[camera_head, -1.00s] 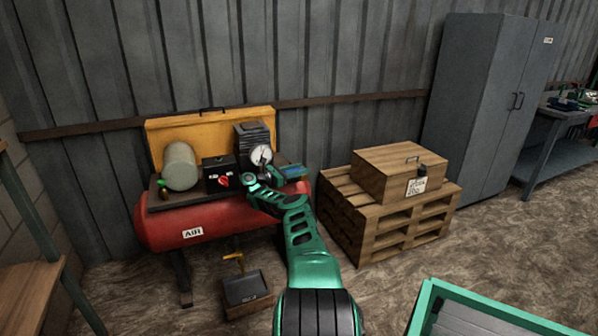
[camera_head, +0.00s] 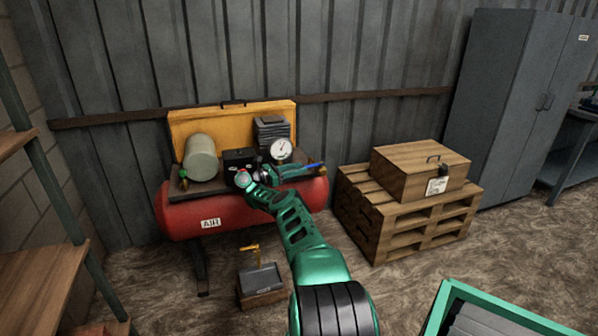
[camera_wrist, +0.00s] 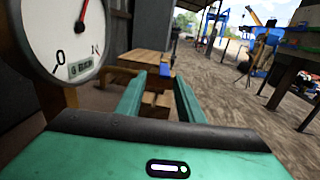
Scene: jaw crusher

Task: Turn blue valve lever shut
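The blue valve lever (camera_head: 316,166) sticks out at the right end of the red air compressor (camera_head: 180,212), just right of the pressure gauge. My gripper (camera_head: 300,171) is in front of the compressor top, pointing right toward the lever. In the wrist view a small blue piece, seemingly the lever (camera_wrist: 164,70), shows between the tips of my gripper (camera_wrist: 157,80). The two green fingers stand apart with a gap. I cannot tell whether either finger touches the lever. The valve body is hidden behind my gripper.
The white gauge (camera_head: 281,150) stands close beside my gripper and fills the upper left of the wrist view. A wooden crate (camera_head: 400,178) on a pallet (camera_head: 375,225) stands to the right. A black box (camera_head: 240,160) with a red knob sits left of the gauge.

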